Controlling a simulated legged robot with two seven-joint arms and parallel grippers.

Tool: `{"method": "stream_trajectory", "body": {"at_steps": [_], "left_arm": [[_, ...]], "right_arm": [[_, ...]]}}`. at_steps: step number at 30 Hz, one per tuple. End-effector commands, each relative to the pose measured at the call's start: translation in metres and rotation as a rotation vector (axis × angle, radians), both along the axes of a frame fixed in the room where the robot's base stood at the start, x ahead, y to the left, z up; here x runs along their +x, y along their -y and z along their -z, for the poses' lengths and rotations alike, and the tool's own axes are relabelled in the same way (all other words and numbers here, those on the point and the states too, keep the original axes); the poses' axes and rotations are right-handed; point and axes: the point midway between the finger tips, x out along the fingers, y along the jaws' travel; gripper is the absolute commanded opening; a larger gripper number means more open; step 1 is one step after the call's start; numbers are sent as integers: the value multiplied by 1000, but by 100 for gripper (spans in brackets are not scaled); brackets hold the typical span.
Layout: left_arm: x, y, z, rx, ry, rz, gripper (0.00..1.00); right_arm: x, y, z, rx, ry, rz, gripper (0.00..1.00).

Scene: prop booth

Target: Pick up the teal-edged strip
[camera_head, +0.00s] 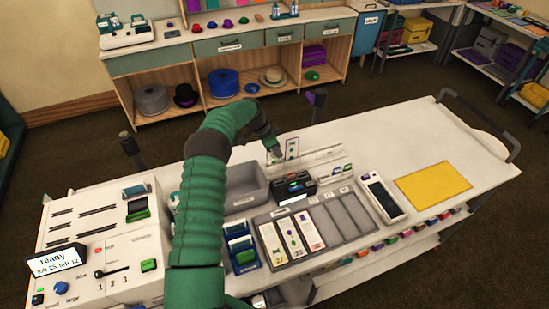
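My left gripper (275,154) is at the end of the green arm, pointing down over the back of the white cart, behind the grey bin. It is small and dark here, and I cannot tell whether its fingers are open or hold anything. An upright pale strip (292,148) with dark marks stands just right of it, by a clear rack. Several white printed strips, one of them a strip with a green mark (291,237), lie in the grey slotted tray (352,243). Teal edging is too small to make out on any strip. My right gripper is not in view.
A grey bin (243,186) and a dark device with lit buttons (295,187) stand below the gripper. A blue card holder (241,247) is left of the tray. A white handheld device (382,198) and a yellow mat (433,182) lie right. The cart's right end is clear.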

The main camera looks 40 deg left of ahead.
Motion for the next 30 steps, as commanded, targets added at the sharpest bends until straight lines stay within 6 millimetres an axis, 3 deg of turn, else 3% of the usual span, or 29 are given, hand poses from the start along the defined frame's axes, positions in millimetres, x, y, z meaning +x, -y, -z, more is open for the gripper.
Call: {"method": "stream_trajectory", "body": {"at_steps": [20, 23, 30], "left_arm": [[-1, 0, -3, 5, -3, 0, 0], [-1, 0, -18, 6, -1, 1, 0], [-1, 2, -77, 9, -1, 1, 0]], "right_arm": [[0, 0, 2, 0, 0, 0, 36], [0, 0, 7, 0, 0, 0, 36], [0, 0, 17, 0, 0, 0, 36]]}}
